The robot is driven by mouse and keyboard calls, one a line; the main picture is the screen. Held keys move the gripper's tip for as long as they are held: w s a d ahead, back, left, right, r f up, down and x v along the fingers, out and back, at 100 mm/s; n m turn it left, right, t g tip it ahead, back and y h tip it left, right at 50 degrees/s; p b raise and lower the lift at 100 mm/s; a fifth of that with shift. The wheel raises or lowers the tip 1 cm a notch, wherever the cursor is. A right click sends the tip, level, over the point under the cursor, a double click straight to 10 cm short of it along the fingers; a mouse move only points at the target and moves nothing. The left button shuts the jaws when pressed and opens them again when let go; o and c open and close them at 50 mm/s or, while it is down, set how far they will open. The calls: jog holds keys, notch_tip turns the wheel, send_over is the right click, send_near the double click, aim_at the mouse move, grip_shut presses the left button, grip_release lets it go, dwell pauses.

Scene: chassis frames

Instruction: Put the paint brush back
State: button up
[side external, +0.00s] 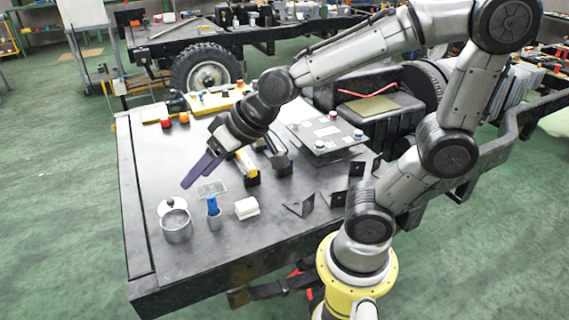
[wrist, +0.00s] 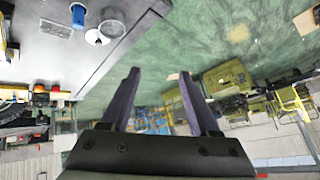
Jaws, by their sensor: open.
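My gripper (side external: 194,177) has purple fingers, spread apart and empty. It hangs above the left part of the dark workbench (side external: 155,180). In the wrist view the gripper (wrist: 158,72) also shows empty, with green floor beyond its fingertips. A blue-handled item (side external: 212,205), possibly the paint brush, stands upright in or on a small grey cylinder (side external: 215,222). Its bristles cannot be made out. A blue shape (wrist: 78,15) shows at the top of the wrist view. A metal pot (side external: 176,226) stands left of the blue item, with a white round lid-like piece (side external: 166,209) behind it.
A white block (side external: 247,208) lies right of the blue item, and a clear plate (side external: 213,189) behind it. Dark angle brackets (side external: 301,206) and a raised plate with knobs (side external: 325,136) occupy the right. Orange-red knobs (side external: 184,117) sit at the back. The left bench strip is clear.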

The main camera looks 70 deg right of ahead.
jog(key=s+d+n+g+h, duration=0.1)
jog(key=s+d, duration=0.1)
jog(key=s, duration=0.5)
jog(key=s+d+g+h, duration=0.1)
jog(key=s+d, duration=0.2)
jog(key=s, duration=0.4)
jog(key=shift+d+r+n, duration=0.3)
jog(key=shift+r+n, duration=0.05)
jog(key=shift+n, duration=0.05)
